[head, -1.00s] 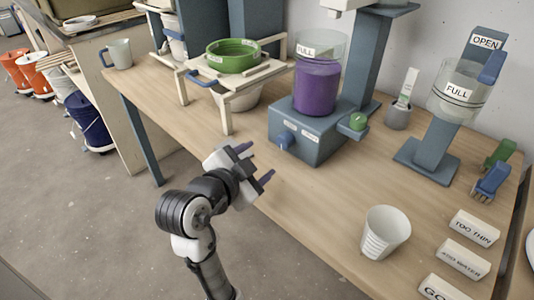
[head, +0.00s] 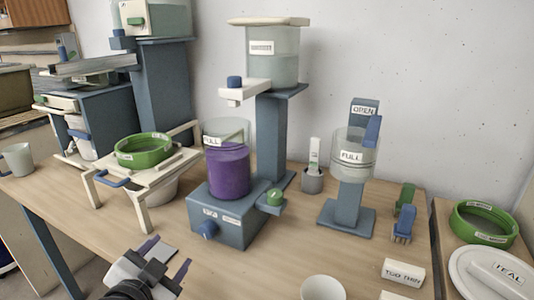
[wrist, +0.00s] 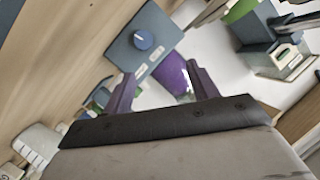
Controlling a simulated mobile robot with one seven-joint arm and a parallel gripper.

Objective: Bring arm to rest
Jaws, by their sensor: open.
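My gripper (head: 167,260) is at the lower left in the head view, near the front edge of the wooden table (head: 90,228). Its two dark purple fingers are spread apart with nothing between them. In the wrist view the open gripper (wrist: 161,88) points toward the blue-grey base (wrist: 150,40) and the purple container. My arm is mostly below the head picture; only the hand shows there.
A blue mixing stand (head: 232,218) holds a purple container (head: 229,170) behind my gripper. A white frame (head: 145,185) carries a green sieve (head: 144,149). A white cup (head: 323,289) stands at the front. A clear FULL vessel (head: 354,155) is at right.

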